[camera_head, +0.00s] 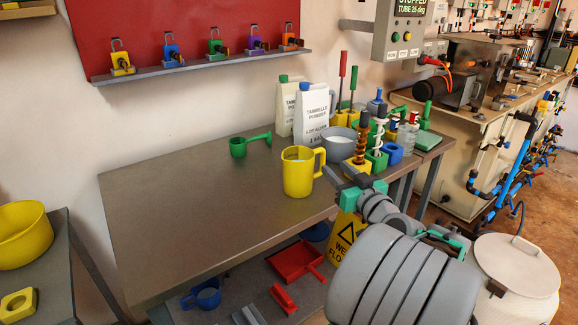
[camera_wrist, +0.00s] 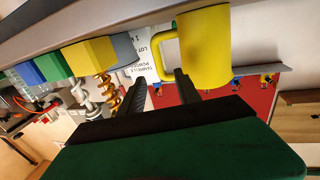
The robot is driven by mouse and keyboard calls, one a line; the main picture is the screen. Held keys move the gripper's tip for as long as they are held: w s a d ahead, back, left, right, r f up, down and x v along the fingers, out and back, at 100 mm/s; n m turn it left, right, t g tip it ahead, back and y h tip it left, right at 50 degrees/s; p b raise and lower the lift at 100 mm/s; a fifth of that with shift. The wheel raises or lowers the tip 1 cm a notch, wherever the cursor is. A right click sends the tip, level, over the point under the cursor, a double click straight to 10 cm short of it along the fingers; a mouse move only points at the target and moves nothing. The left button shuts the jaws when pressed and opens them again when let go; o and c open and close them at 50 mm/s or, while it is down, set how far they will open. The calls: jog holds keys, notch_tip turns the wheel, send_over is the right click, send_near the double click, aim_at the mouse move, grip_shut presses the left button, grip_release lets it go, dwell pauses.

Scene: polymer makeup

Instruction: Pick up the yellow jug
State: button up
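The yellow jug (camera_head: 298,178) stands upright near the front edge of the grey workbench (camera_head: 190,215), with some pale content inside. Its handle (camera_head: 321,158) faces right, towards my gripper (camera_head: 339,172). In the wrist view the jug (camera_wrist: 207,48) appears upside down at the top, its handle (camera_wrist: 162,50) just beyond the fingertips. My gripper's two dark fingers (camera_wrist: 161,82) are apart, with nothing seen held between them. The right finger overlaps the jug's lower edge in that picture; I cannot tell whether they touch.
A grey bowl (camera_head: 338,143) and colored blocks holding tools stand close behind and right of the jug. White powder bags (camera_head: 312,110) and a green scoop (camera_head: 250,144) are at the back. The bench's left half is clear. A shelf below holds a red dustpan (camera_head: 297,262).

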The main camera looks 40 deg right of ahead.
aim_at(324, 159)
jog(key=x, duration=0.8)
jog(key=shift+w+f, duration=0.2)
jog(key=shift+f, duration=0.05)
jog(key=shift+c, duration=0.4)
jog(key=shift+s, duration=0.1)
grip_shut()
dwell(0.5)
